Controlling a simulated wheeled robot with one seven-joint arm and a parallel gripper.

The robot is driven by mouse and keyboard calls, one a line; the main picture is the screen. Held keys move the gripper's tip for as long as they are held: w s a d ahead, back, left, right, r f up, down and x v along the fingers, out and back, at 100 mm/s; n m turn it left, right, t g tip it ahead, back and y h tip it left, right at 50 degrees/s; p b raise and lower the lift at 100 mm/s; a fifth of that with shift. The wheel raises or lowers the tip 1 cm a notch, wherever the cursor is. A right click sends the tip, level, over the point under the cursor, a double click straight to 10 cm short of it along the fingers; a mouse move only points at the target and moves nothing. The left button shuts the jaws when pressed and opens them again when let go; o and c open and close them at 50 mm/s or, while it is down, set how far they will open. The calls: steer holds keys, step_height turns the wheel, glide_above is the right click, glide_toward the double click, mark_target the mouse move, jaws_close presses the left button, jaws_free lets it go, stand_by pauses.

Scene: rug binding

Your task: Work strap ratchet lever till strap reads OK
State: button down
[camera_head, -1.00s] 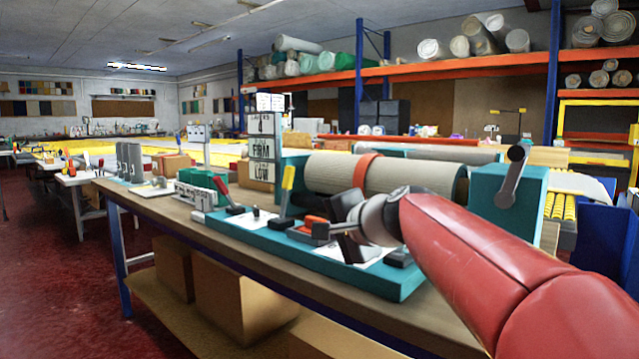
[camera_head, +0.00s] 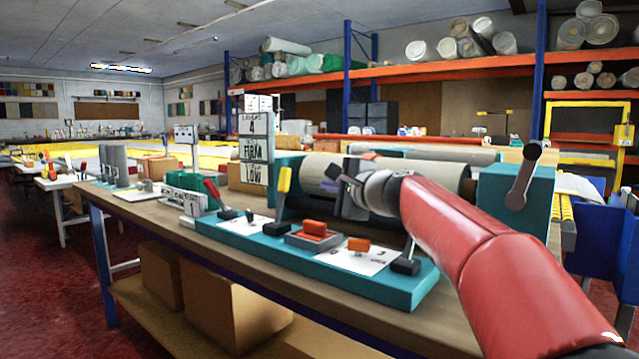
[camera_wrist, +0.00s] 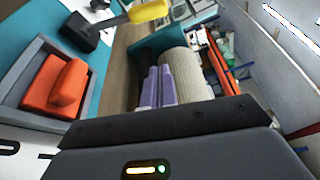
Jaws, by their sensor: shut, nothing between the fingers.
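My gripper (camera_head: 332,187) is raised in front of the carpet roll (camera_head: 312,171), its purple fingers together and empty. The closed fingers (camera_wrist: 158,87) also show in the wrist view, apart from the levers. An orange strap (camera_head: 369,156) goes over the roll, mostly hidden behind my wrist. The teal bench fixture carries a yellow-handled lever (camera_head: 284,180) and a red-handled lever (camera_head: 211,188), both standing up. I cannot tell which lever works the strap ratchet. A sign (camera_head: 256,150) shows a 4 on top; its lower panels are blurred, the last seeming to read LOW.
An orange block (camera_head: 315,228) sits in a grey tray, and another orange knob (camera_head: 358,244) stands on a white card. A black-ended lever (camera_head: 405,266) is at the fixture's front right. A crank (camera_head: 525,175) sticks out at right. Bare wooden tabletop (camera_head: 150,207) lies left.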

mark_target(285, 180)
steer(key=w+a+p, duration=0.2)
steer(key=w+a, duration=0.2)
steer(key=a, duration=0.3)
steer(key=shift+r+p, duration=0.15)
steer(key=shift+p, duration=0.2)
steer(key=shift+a, duration=0.1)
